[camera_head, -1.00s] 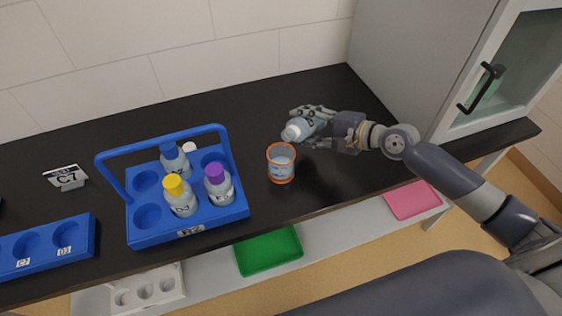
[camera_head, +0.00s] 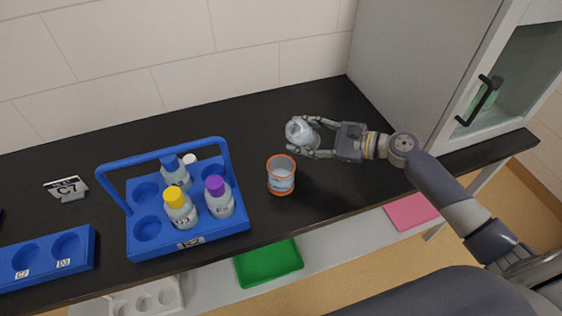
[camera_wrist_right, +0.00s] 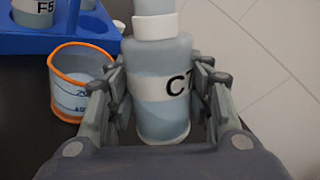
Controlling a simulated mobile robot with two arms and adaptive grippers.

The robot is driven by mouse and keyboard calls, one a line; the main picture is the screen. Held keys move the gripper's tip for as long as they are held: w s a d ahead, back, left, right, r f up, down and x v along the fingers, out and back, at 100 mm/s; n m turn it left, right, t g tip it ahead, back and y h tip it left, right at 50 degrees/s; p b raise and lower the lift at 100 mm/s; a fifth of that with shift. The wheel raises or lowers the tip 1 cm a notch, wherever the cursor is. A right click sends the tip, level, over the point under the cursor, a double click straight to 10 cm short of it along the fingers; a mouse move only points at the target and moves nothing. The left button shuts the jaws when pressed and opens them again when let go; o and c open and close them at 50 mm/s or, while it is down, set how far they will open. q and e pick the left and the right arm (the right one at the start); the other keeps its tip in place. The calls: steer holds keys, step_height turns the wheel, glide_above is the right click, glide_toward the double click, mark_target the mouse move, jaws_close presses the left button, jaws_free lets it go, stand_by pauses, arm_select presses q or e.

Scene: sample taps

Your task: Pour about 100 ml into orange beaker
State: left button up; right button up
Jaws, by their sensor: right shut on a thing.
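The orange beaker (camera_head: 281,180), clear with an orange rim, stands upright on the black bench; it also shows in the right wrist view (camera_wrist_right: 78,88). Pale liquid seems to be in it, but I cannot read the level. My right gripper (camera_head: 301,135) is shut on a grey translucent bottle (camera_head: 298,129), behind and slightly right of the beaker, apart from it. In the right wrist view the bottle (camera_wrist_right: 160,100) looks about upright, with a white neck ring, a partly hidden label starting with "C" and liquid inside. My left gripper is not in view.
A blue handled rack (camera_head: 143,248) left of the beaker holds bottles with blue (camera_head: 172,163), yellow (camera_head: 177,198) and purple (camera_head: 215,186) caps. A C7 sign (camera_head: 67,188) and another blue rack (camera_head: 45,262) stand further left. A cabinet (camera_head: 420,60) is at right.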

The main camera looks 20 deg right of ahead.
mark_target(308, 145)
steer(key=f+m+b, duration=0.1)
steer(key=d+f+m+y+b, duration=0.1)
steer(key=f, duration=0.1)
steer(key=w+f+m+b, duration=0.1)
steer(key=f+m, duration=0.1)
steer(key=shift+d+f+y, duration=0.15)
steer(key=shift+d+y, duration=0.15)
steer(key=shift+y, duration=0.1)
steer(key=shift+m+t, duration=0.3)
steer(key=shift+m, duration=0.2)
steer(key=shift+w+d+m+y, duration=0.15)
steer(key=shift+m+y, duration=0.15)
steer(key=shift+m, duration=0.2)
steer(key=shift+d, duration=0.1)
